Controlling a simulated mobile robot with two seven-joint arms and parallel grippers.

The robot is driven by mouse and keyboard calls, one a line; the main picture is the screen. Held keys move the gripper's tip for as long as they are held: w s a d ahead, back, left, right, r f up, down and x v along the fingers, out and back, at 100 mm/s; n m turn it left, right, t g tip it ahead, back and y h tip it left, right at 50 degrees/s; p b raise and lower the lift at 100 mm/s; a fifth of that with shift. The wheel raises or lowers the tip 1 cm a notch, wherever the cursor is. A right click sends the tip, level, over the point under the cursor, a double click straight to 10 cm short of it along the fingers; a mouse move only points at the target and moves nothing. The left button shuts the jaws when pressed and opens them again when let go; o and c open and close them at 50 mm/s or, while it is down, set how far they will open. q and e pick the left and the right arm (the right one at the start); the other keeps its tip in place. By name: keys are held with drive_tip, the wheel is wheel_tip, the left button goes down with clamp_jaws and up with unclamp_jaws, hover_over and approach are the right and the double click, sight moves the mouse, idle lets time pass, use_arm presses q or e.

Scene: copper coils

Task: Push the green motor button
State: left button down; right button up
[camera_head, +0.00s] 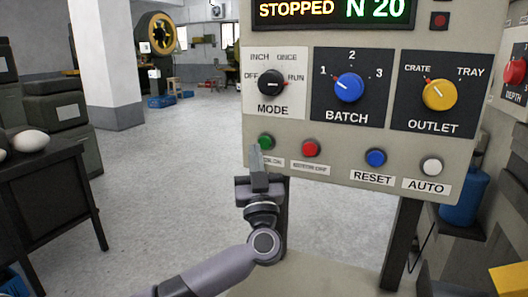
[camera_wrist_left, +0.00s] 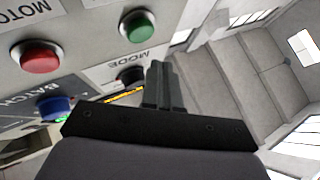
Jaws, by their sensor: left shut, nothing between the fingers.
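The green motor button (camera_head: 266,142) sits at the lower left of the beige control panel, above a small label that my gripper partly covers. My left gripper (camera_head: 256,150) is shut and empty, pointing up just below and left of the green button in the head view. In the left wrist view the green button (camera_wrist_left: 138,26) shows above and left of the shut fingertips (camera_wrist_left: 158,68), with a visible gap in the picture. Whether the fingertips touch the panel is unclear. The red button (camera_head: 311,148) is to the right of the green one. My right gripper is not in view.
The panel carries a blue reset button (camera_head: 375,158), a white auto button (camera_head: 432,166), and the mode knob (camera_head: 270,84), batch knob (camera_head: 349,87) and outlet knob (camera_head: 439,95). The display (camera_head: 333,11) reads STOPPED. A dark table (camera_head: 50,180) stands left; open floor lies between.

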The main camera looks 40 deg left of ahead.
sight(265, 142)
use_arm(q)
drive_tip(key=shift+w+a+r, duration=0.1)
drive_tip(key=shift+w+a, duration=0.2)
drive_tip(key=shift+w, duration=0.6)
idle(0.8)
idle(0.6)
drive_tip(key=shift+w+a+p, duration=0.1)
drive_tip(key=shift+w+p, duration=0.3)
drive_tip(key=shift+p, duration=0.15)
